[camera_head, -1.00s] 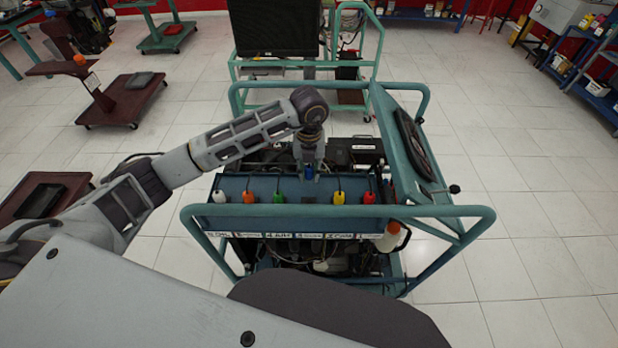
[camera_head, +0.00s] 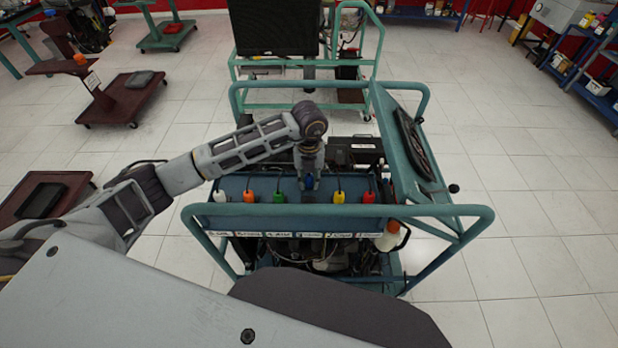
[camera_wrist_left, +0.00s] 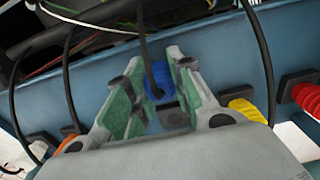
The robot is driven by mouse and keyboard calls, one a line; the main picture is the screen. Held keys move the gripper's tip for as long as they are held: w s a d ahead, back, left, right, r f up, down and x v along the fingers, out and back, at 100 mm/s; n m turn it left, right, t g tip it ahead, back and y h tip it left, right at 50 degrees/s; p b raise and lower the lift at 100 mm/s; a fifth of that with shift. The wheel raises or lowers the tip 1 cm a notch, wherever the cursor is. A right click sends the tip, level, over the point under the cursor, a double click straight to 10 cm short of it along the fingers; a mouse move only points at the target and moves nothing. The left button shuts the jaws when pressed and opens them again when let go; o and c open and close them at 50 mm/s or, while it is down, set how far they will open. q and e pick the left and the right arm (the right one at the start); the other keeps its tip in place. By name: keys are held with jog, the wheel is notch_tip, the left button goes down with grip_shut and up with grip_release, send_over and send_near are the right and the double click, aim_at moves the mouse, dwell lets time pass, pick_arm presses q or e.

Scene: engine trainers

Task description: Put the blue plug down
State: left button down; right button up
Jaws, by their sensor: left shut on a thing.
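The blue plug (camera_head: 309,184) is between the fingers of my left gripper (camera_head: 309,176), over the blue panel (camera_head: 232,185) of the engine trainer. In the left wrist view my gripper (camera_wrist_left: 158,78) has its green-padded fingers on either side of the blue plug (camera_wrist_left: 157,90), shut on it. A black cable runs up from the plug. A dark square socket base (camera_wrist_left: 173,115) shows just beside the plug. I cannot tell whether the plug touches the panel. My right gripper is not in view.
Along the panel stand a white plug (camera_head: 220,196), an orange plug (camera_head: 249,197), a green plug (camera_head: 278,196), a yellow plug (camera_head: 339,197) and a red plug (camera_head: 368,197). A teal tube frame (camera_head: 300,211) surrounds the trainer. Black cables hang close to my gripper.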

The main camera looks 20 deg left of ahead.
aim_at(309, 175)
pick_arm(q)
jog(key=c, duration=1.2)
grip_release()
jog(key=shift+f, duration=0.1)
jog(key=shift+c, duration=0.2)
jog(key=shift+r, duration=0.2)
notch_tip(309, 175, up, 12)
jog(key=b, duration=0.2)
jog(key=shift+f, duration=0.1)
